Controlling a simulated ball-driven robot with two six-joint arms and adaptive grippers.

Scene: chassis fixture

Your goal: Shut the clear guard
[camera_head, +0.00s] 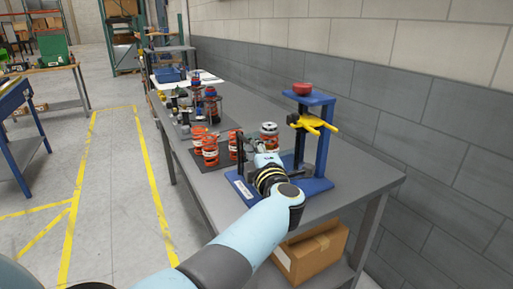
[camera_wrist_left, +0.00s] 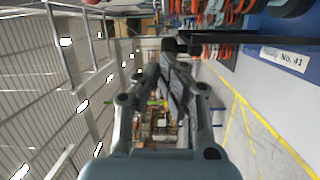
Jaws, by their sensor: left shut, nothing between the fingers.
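A blue fixture (camera_head: 325,150) with a yellow clamp (camera_head: 313,124) and a red knob (camera_head: 302,88) on top stands at the near end of the grey bench. I cannot make out the clear guard for certain in either view. My left gripper (camera_head: 258,147) is at the left front of the fixture, above its base; my forearm hides part of the base. In the left wrist view my left gripper (camera_wrist_left: 173,48) is shut and empty, with the blue base (camera_wrist_left: 265,32) and its label at the upper right. Whether it touches anything is unclear. My right gripper is not in view.
Several orange coil-spring units (camera_head: 210,150) stand on a dark mat left of the fixture. More parts and a blue bin (camera_head: 168,74) lie farther back. A cardboard box (camera_head: 310,255) sits on the shelf below.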

